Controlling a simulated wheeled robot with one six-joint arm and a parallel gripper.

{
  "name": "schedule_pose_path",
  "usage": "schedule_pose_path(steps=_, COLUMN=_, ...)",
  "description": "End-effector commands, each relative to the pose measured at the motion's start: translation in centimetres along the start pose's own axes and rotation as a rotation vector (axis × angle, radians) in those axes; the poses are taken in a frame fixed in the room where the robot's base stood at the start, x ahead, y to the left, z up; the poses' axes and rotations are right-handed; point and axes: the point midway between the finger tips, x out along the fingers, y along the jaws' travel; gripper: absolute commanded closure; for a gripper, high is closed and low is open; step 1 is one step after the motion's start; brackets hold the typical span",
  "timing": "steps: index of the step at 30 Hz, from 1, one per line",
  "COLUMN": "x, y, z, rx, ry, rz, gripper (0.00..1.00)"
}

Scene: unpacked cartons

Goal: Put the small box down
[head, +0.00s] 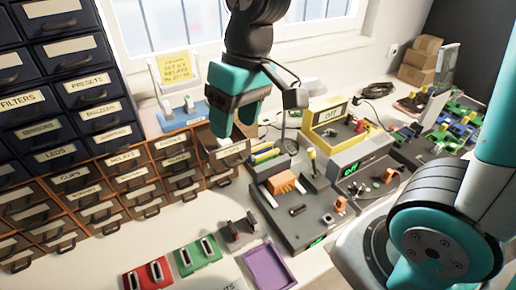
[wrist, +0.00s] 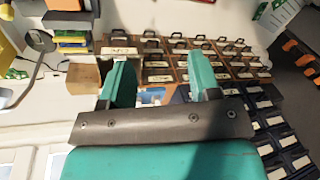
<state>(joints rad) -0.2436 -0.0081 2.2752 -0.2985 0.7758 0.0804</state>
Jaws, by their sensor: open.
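My gripper (head: 236,122) is open in the head view, pointing down over the right end of the small-drawer cabinet (head: 150,178). In the wrist view both teal fingers of my gripper (wrist: 160,75) stand wide apart, and no object shows held between them. A small tan box (wrist: 84,77) shows in the wrist view just left of the left finger, beside the drawers and apart from the finger. In the head view a brown box-like shape (head: 205,138) sits by the cabinet's end, partly hidden by my gripper; I cannot tell for sure that it is the same box.
A stack of cartons (head: 421,60) stands at the back right. A grey console (head: 303,208) with levers and a yellow device (head: 338,125) fill the middle of the bench. A purple tray (head: 269,268), a green block (head: 197,255) and a red block (head: 148,275) lie in front.

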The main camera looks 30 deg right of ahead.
Motion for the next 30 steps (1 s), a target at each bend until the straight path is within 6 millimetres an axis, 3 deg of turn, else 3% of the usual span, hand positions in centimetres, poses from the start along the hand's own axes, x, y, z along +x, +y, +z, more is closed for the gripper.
schedule_pose_path(steps=1, x=-0.6, y=-1.5, z=2.6, rx=-0.055, ry=0.015, rz=-0.031, gripper=0.43)
schedule_pose_path(steps=3, x=-0.8, y=-3.1, z=5.4, rx=-0.124, ry=0.029, rz=-0.071, gripper=0.43)
schedule_pose_path(steps=6, x=-0.9, y=-4.7, z=8.3, rx=-0.193, ry=0.042, rz=-0.111, gripper=0.43)
schedule_pose_path(steps=9, x=-0.8, y=-5.6, z=9.6, rx=-0.226, ry=0.049, rz=-0.131, gripper=0.43)
schedule_pose_path(steps=30, x=-0.8, y=-5.7, z=9.8, rx=-0.23, ry=0.049, rz=-0.134, gripper=0.43)
